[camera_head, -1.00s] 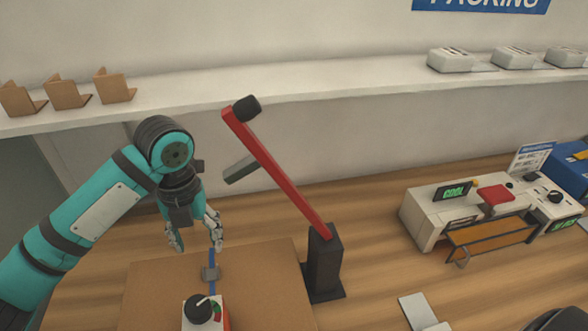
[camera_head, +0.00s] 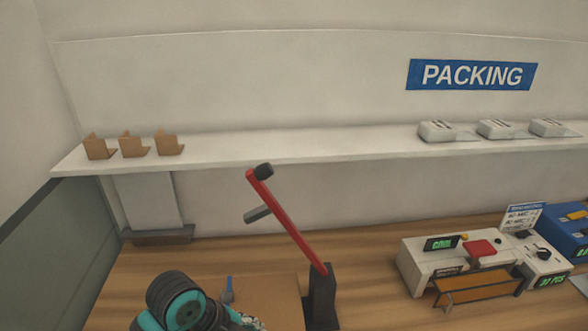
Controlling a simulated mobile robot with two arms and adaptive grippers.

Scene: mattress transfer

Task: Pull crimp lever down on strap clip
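The red crimp lever (camera_head: 285,222) stands raised and slanted on a black post (camera_head: 321,297). It has a black knob (camera_head: 264,170) at its upper end and a grey block on its underside. A short piece of blue strap with a dark clip (camera_head: 228,292) shows at the bottom, left of the post; the rest is out of frame or hidden. My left arm enters at the bottom edge. Part of my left gripper (camera_head: 252,321) shows there, below the strap and left of the post, apart from the lever; its fingers cannot be made out. My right gripper is out of view.
A cardboard box top (camera_head: 275,292) lies beside the post, mostly cut off below. A white machine (camera_head: 420,268) with an orange tray (camera_head: 478,288) stands to the right. A wall shelf (camera_head: 300,150) runs behind. The wooden counter between post and machine is clear.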

